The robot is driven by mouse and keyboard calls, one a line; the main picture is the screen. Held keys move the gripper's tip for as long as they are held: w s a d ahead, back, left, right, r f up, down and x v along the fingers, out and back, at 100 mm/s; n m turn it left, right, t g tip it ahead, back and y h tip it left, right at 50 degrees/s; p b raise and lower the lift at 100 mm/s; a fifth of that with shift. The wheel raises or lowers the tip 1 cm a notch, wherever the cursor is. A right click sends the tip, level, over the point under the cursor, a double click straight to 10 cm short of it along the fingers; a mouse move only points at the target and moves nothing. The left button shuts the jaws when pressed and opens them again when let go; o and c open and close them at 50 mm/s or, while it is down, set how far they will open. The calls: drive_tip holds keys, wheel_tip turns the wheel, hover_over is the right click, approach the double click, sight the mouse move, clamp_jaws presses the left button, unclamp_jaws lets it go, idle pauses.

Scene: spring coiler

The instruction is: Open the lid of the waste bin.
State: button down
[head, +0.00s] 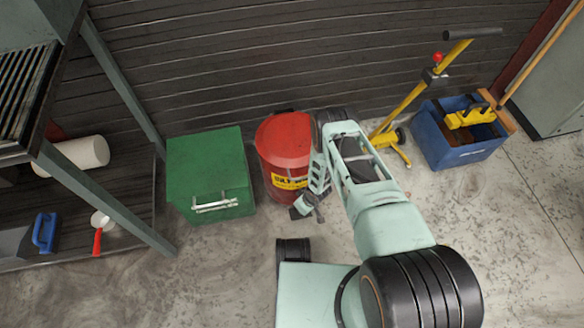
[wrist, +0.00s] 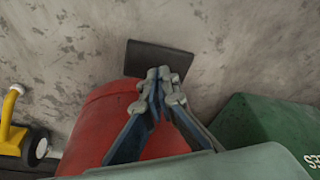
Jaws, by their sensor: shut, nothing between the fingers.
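The waste bin (head: 284,146) is a red drum with a yellow label on its front, standing against the wall. Its round red lid (head: 285,132) looks down on the drum. In the wrist view, the bin (wrist: 112,125) fills the lower left, and a dark flat plate like a foot pedal (wrist: 145,56) sticks out from its base over the floor. My gripper (wrist: 160,76) is shut and empty, its fingertips overlapping the plate's near edge; contact cannot be told. In the head view, my gripper (head: 308,208) is low at the bin's front right, partly hidden by my arm.
A green box (head: 208,165) stands close left of the bin. A yellow trolley (head: 403,105) and a blue tool crate (head: 445,150) are to the right. A metal-legged bench (head: 100,200) is at left. The concrete floor in front is clear.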

idle(0.6)
drive_tip(key=shift+f+b, duration=1.9)
drive_tip(key=shift+f, duration=0.35)
drive_tip(key=shift+r, duration=0.1)
drive_tip(key=p+v, duration=0.3)
drive_tip(key=v, duration=0.1)
drive_tip(key=p+v, duration=0.2)
drive_tip(key=shift+s+a+r+p, duration=0.15)
drive_tip(key=shift+s+a+p, duration=0.1)
drive_tip(key=shift+s+p, duration=0.15)
